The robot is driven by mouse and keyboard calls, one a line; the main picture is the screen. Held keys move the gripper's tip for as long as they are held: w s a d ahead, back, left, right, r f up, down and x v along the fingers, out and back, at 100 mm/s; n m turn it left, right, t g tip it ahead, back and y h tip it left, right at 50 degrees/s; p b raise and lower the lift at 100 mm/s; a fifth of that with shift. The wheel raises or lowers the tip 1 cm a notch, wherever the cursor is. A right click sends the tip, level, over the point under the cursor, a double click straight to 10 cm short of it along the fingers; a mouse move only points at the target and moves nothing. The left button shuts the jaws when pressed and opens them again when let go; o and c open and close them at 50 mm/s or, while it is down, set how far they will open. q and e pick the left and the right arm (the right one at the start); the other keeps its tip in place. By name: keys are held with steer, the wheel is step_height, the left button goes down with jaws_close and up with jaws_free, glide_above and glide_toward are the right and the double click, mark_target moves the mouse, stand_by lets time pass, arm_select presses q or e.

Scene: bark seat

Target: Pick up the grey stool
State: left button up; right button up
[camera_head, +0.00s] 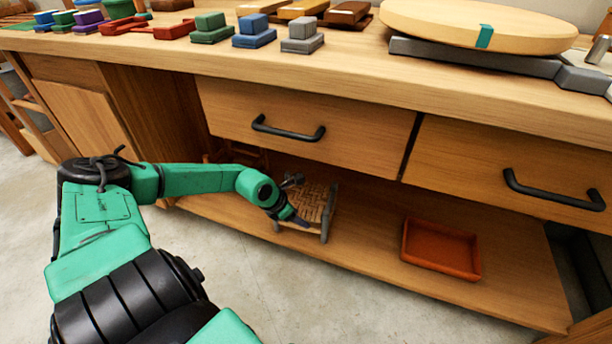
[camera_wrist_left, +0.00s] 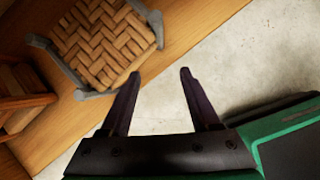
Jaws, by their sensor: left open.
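The grey stool (camera_head: 326,215) has a woven tan seat and a grey frame. It stands on the low wooden shelf under the workbench drawers, and my arm hides part of it in the head view. In the left wrist view the grey stool (camera_wrist_left: 105,42) fills the upper left. My left gripper (camera_wrist_left: 161,74) is open with nothing between its fingers; only pale floor and shelf edge show there. One fingertip appears close to the stool's near edge; I cannot tell if they touch. In the head view the left gripper (camera_head: 298,217) is at the stool's front. My right gripper is not in view.
A brown wooden stool (camera_wrist_left: 22,98) stands beside the grey one. An orange-red tray (camera_head: 440,250) lies on the shelf to the right. Drawers with black handles (camera_head: 288,128) overhang the shelf. Colored blocks and a round board (camera_head: 480,22) are on the benchtop. Floor in front is clear.

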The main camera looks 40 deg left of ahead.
arm_select(q)
steer(key=b, duration=0.2)
glide_toward(325, 213)
steer(key=x, duration=0.3)
steer(key=b+x, duration=0.2)
steer(key=x, duration=0.3)
steer(key=shift+w+f+b, duration=0.1)
steer(key=shift+f+b, duration=0.15)
steer(key=shift+b, duration=0.15)
steer(key=shift+r, duration=0.1)
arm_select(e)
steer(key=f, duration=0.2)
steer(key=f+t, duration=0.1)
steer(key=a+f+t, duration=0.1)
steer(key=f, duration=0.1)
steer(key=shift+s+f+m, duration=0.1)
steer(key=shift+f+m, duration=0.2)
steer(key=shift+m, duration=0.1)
arm_select(q)
jaws_close()
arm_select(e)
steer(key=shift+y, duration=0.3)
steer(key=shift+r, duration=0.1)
